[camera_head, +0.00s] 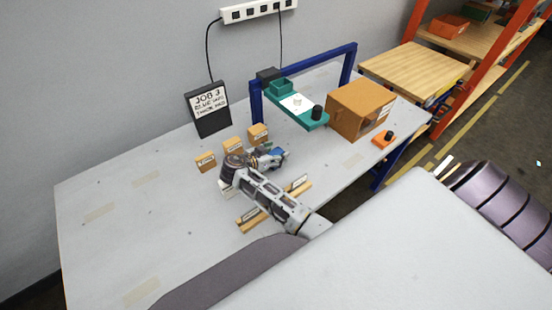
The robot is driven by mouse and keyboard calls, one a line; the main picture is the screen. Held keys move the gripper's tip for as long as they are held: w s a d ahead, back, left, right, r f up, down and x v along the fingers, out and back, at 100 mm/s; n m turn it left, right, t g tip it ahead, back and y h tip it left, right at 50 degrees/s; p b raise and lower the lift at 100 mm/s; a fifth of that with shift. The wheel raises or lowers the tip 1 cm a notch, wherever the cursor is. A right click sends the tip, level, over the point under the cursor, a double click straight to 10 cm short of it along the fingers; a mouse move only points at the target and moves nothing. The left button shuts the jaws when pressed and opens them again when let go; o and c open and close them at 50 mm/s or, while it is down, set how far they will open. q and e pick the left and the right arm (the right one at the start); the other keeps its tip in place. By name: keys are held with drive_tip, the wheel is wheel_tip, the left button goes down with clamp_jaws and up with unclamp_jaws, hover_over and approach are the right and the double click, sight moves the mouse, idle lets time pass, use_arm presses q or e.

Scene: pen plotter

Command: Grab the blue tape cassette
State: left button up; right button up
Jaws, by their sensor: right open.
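My right gripper (272,160) is open over the table, its arm stretching up and left from the lower middle. A small blue piece (278,152) shows right at its fingertips and looks like the blue tape cassette. It is partly hidden by the fingers, and I cannot tell whether they touch it. My left gripper does not show.
Small cardboard boxes (205,162) stand left of the gripper, before a black job sign (208,110). Wooden labelled strips (252,219) lie under my arm. A blue frame (256,104) with a teal carriage (312,122) and a large brown box (350,112) stand behind. The table's left is clear.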

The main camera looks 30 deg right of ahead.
drive_tip(key=shift+d+f, duration=0.1)
drive_tip(key=shift+d, duration=0.1)
drive_tip(key=shift+c, duration=0.5)
drive_tip(key=c, duration=1.2)
drive_tip(key=shift+w+r+b, duration=0.1)
drive_tip(key=shift+r+b, duration=0.35)
drive_tip(key=shift+r, duration=4.6)
